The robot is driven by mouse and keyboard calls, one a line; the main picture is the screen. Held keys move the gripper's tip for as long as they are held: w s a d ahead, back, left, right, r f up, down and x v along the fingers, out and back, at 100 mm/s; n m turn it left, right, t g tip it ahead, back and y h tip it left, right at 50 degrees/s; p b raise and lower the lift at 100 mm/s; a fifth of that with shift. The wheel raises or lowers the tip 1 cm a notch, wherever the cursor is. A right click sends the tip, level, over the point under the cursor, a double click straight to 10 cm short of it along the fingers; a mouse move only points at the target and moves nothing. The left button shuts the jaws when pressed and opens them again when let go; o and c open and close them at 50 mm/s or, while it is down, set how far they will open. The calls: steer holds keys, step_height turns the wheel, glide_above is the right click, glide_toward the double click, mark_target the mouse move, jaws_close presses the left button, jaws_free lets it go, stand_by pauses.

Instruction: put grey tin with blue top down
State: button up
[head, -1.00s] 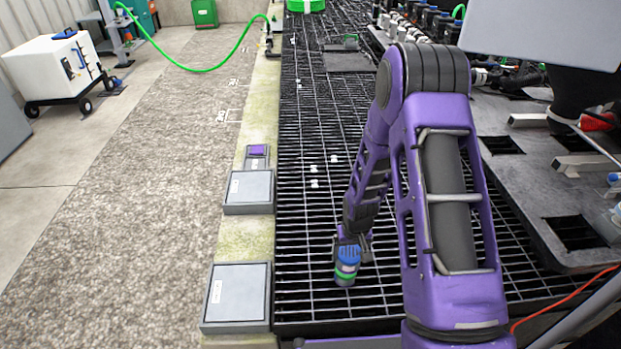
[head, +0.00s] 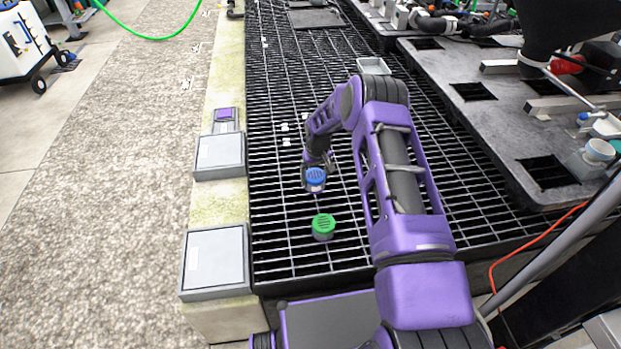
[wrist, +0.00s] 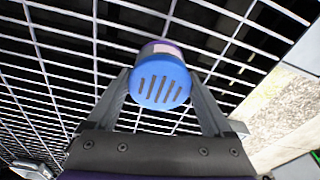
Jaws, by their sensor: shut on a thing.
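The grey tin with the blue top (head: 316,181) is between the fingers of my gripper (head: 318,168), over the dark grating in the head view. In the wrist view the slotted blue top (wrist: 160,84) faces the camera, and my gripper's fingers (wrist: 162,90) are shut on the tin's two sides. Whether the tin's base touches the grating cannot be told. A second tin with a green top (head: 323,226) stands on the grating just nearer to me, apart from the held tin.
The grating (head: 290,205) has free room around the tins. Grey boxes (head: 215,262) sit along the concrete ledge at left. A small open tray (head: 374,66) lies behind my arm. A dark plate with square holes (head: 490,115) is at right.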

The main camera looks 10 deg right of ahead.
mark_target(315, 186)
steer(key=shift+f+b, duration=0.3)
steer(key=shift+f, duration=1.85)
steer(key=shift+f, duration=0.2)
steer(key=o, duration=1.4)
steer(key=shift+c, duration=0.2)
steer(key=shift+r, duration=0.1)
steer(key=r, duration=0.4)
steer(key=s+r+p, duration=0.1)
steer(key=r, duration=0.7)
steer(key=shift+s+d+p, duration=0.15)
steer(key=shift+s+p, duration=0.05)
steer(key=shift+p, duration=0.2)
